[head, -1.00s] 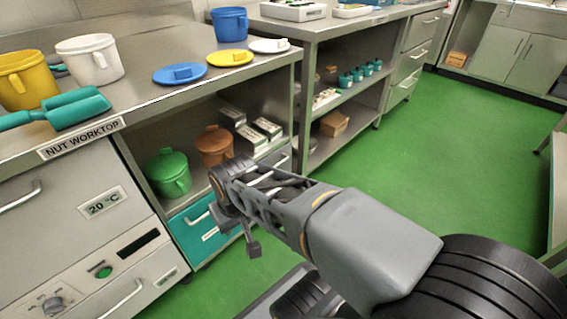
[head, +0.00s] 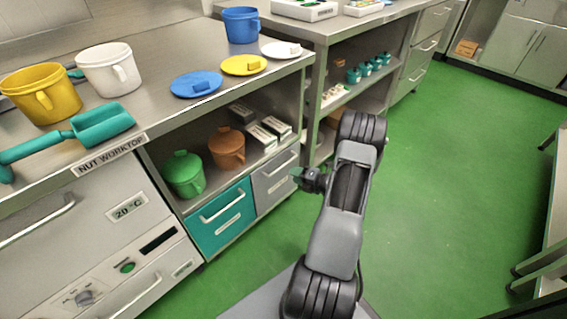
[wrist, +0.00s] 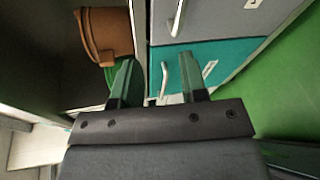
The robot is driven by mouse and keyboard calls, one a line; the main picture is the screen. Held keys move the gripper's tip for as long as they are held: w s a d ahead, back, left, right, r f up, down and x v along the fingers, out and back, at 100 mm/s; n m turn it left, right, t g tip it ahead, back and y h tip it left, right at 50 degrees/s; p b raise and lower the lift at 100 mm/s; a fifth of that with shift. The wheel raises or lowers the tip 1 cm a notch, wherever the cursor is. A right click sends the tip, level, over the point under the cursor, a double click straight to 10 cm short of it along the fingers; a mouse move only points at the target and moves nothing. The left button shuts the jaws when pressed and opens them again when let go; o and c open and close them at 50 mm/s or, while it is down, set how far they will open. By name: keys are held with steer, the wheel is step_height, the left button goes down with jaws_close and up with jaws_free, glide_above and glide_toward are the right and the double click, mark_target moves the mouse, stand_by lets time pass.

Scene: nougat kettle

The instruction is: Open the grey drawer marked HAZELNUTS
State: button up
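The grey drawer (head: 275,182) sits under the nut worktop, right of a teal drawer (head: 222,218). It looks closed. Its bar handle (head: 280,165) runs along its upper front, and its label is too small to read. My gripper (head: 298,174) is in front of the grey drawer's right side in the head view. In the wrist view my gripper (wrist: 157,62) has its two green fingers apart with nothing held. There the grey drawer (wrist: 215,18) and its handle (wrist: 178,18) lie beyond the fingertips, and the teal drawer's handle (wrist: 164,80) shows between the fingers.
A green pot (head: 184,175) and a brown pot (head: 227,148) stand on the shelf above the drawers. The worktop (head: 150,105) edge overhangs them. A second bench with shelves stands to the right. Green floor (head: 440,190) is free on the right.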

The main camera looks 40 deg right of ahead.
mark_target(283, 165)
steer(key=s+d+f+m+t+h, duration=0.1)
steer(key=d+f+m+h, duration=0.15)
steer(key=d+m, duration=0.2)
steer(key=b+x, duration=0.4)
steer(key=x, duration=0.9)
steer(key=shift+a+f, duration=0.2)
steer(key=shift+c, duration=0.5)
jaws_close()
